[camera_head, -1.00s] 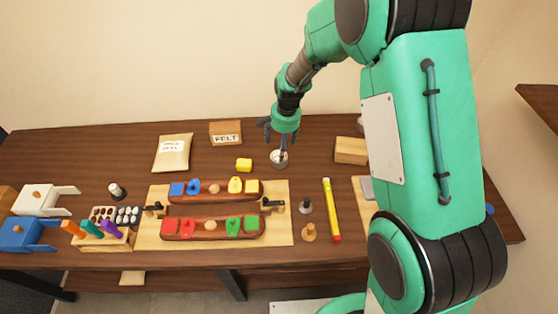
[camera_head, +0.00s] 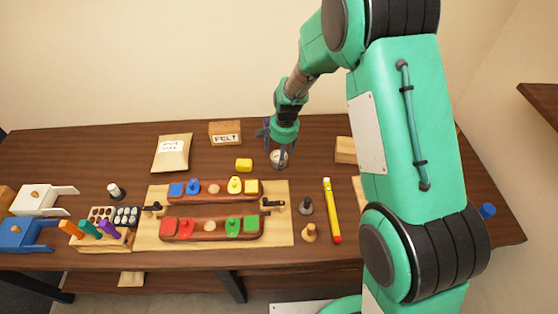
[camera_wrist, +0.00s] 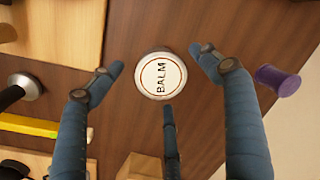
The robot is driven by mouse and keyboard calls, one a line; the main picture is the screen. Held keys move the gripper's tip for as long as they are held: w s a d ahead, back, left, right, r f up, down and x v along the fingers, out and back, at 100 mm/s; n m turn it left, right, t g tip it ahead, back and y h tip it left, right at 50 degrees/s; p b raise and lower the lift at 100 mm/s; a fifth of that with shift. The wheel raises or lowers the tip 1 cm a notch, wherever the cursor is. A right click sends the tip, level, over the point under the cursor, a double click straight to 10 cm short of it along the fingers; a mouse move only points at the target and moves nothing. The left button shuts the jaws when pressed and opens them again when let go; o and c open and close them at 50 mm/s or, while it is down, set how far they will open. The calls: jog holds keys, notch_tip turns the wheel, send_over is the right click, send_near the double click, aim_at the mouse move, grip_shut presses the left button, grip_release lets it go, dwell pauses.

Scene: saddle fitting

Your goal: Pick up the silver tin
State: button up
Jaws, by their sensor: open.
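The silver tin (camera_wrist: 161,75) is round, with a white lid marked BALM inside a dark red ring. It stands on the table in the middle of the wrist view. In the head view the tin (camera_head: 278,157) sits at the back of the table, partly hidden by my fingers. My gripper (camera_wrist: 157,75) is open, with its dark blue fingers spread around the tin from the left, right and below in the picture. In the head view my gripper (camera_head: 280,160) points down over the tin. I cannot tell whether any finger touches it.
A yellow block (camera_head: 243,165) lies left of the tin, and a FELT box (camera_head: 225,133) stands behind it. A wooden block (camera_head: 345,150) is to the right. A yellow stick (camera_head: 332,210) lies in front. A purple spool (camera_wrist: 277,80) shows in the wrist view.

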jog(key=shift+w+a+f, duration=0.1)
jog(key=shift+f, duration=1.3)
jog(key=c, duration=1.4)
jog(key=shift+r, duration=0.15)
jog(key=shift+r, duration=0.5)
jog(key=shift+s+r+p, duration=0.15)
jog(key=shift+s+r, duration=0.05)
jog(key=shift+r, duration=0.45)
jog(key=shift+s+r+p, duration=0.15)
jog(key=shift+s+r, duration=0.05)
jog(key=shift+r, duration=0.4)
jog(key=s+d, duration=0.1)
jog(key=s, duration=0.4)
jog(key=s+d, duration=0.1)
jog(key=s, duration=0.4)
jog(key=s+d+r+p, duration=0.1)
jog(key=s, duration=0.3)
jog(key=shift+s+d+r, duration=0.1)
jog(key=shift+s+d, duration=0.25)
jog(key=shift+s, duration=0.05)
